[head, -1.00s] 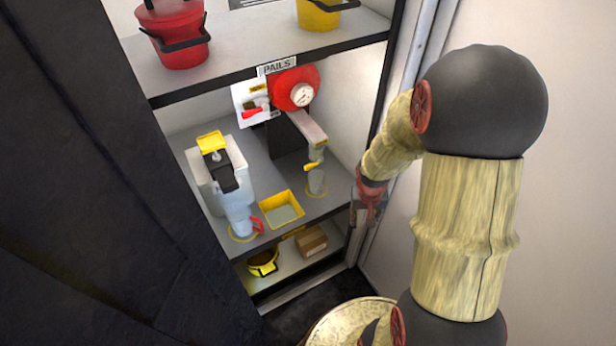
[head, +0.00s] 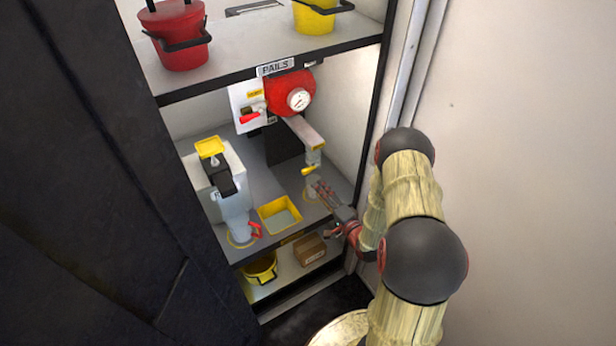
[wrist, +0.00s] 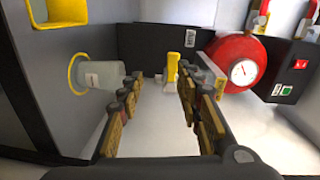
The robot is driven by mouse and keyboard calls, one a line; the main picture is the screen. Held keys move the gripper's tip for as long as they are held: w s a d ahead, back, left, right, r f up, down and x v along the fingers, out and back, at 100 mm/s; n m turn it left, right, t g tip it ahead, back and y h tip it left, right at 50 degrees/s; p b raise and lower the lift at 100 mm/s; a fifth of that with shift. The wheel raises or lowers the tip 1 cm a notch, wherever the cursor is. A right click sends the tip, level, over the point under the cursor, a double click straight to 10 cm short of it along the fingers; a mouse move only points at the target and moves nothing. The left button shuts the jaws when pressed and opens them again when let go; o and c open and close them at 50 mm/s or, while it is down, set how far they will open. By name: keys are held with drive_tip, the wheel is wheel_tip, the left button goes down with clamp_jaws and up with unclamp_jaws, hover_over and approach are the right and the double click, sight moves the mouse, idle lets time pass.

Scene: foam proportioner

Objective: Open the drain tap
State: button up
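The tap with its yellow lever (head: 309,171) hangs below the end of the grey spout (head: 302,134) that comes off the red round body with the gauge (head: 290,93). In the wrist view, the yellow lever (wrist: 174,64) shows ahead, between the lines of my two fingers. My gripper (head: 318,190) is open and empty, just below and in front of the tap, apart from it. In the wrist view my fingers (wrist: 158,82) stand spread. A clear cup (wrist: 103,74) stands by a yellow ring below the spout; in the head view my gripper mostly hides it.
The shelf above carries red and yellow pails (head: 178,40). A cabinet post (head: 383,100) rises at right. A cardboard box (head: 309,250) sits below.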

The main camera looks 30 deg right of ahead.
sight(308, 173)
drive_tip(key=shift+m+t, duration=0.4)
drive_tip(key=shift+m, duration=0.2)
drive_tip(key=shift+w+a+r+b, duration=0.1)
drive_tip(key=shift+w+r+b, duration=0.2)
drive_tip(key=shift+w, duration=1)
drive_tip(key=shift+w+d+r+b, duration=0.1)
drive_tip(key=shift+w+r+b, duration=0.2)
drive_tip(key=shift+w, duration=1.05)
drive_tip(key=shift+w+a+r+b, duration=0.1)
drive_tip(key=shift+w+r+b, duration=0.2)
drive_tip(key=shift+w, duration=1)
drive_tip(key=shift+c, duration=0.4)
drive_tip(key=shift+f, duration=0.1)
drive_tip(key=c, duration=0.7)
clamp_jaws()
